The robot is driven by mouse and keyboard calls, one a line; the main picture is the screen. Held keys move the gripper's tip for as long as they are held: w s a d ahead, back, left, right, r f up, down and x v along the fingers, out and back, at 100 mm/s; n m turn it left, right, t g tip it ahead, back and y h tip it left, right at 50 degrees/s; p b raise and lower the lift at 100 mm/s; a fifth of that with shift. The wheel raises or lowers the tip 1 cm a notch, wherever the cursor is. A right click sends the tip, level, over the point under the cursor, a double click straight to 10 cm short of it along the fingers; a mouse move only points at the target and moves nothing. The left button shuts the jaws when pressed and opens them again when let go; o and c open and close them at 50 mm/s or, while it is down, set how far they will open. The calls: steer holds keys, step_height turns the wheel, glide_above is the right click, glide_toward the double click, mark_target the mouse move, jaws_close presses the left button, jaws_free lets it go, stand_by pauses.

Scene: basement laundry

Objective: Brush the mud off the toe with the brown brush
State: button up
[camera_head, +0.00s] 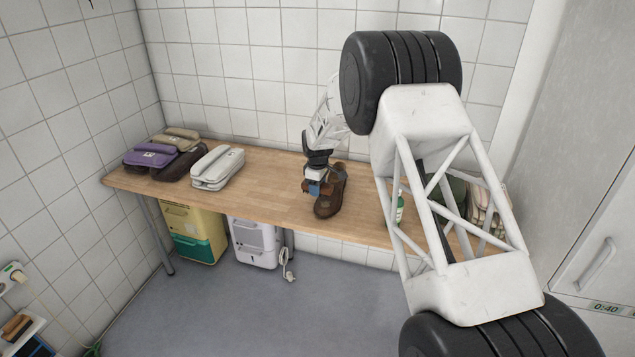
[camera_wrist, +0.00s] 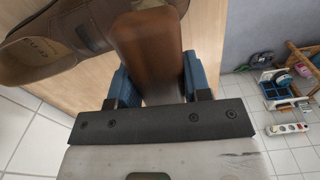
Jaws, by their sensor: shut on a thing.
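A brown shoe (camera_head: 333,200) lies on the wooden bench (camera_head: 275,200), its toe pointing to the front edge in the head view. It also shows at the upper left of the wrist view (camera_wrist: 75,30). My gripper (camera_head: 316,189) is at the shoe's left side in the head view. In the wrist view, its blue fingers are shut on the brown brush (camera_wrist: 148,55), which is beside the shoe. I cannot tell whether they touch. I cannot make out mud on the toe; the brush's bristles are not visible.
Purple (camera_head: 150,155), tan and white (camera_head: 217,167) folded bags or cases lie at the bench's left. A green bottle (camera_head: 399,208) stands to the right, partly behind my arm. Bins (camera_head: 190,232) are below. The bench between the white case and shoe is clear.

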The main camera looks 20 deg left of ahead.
mark_target(326, 197)
steer(key=shift+f, duration=1.6)
steer(key=shift+d+f, duration=0.3)
steer(key=shift+d, duration=0.3)
steer(key=shift+d+f, duration=0.25)
steer(key=shift+d, duration=0.35)
steer(key=shift+d+r, duration=0.15)
steer(key=shift+d, duration=1.8)
steer(key=shift+a, duration=2.7)
steer(key=shift+a+r, duration=0.1)
steer(key=shift+a, duration=0.4)
steer(key=shift+r, duration=3.8)
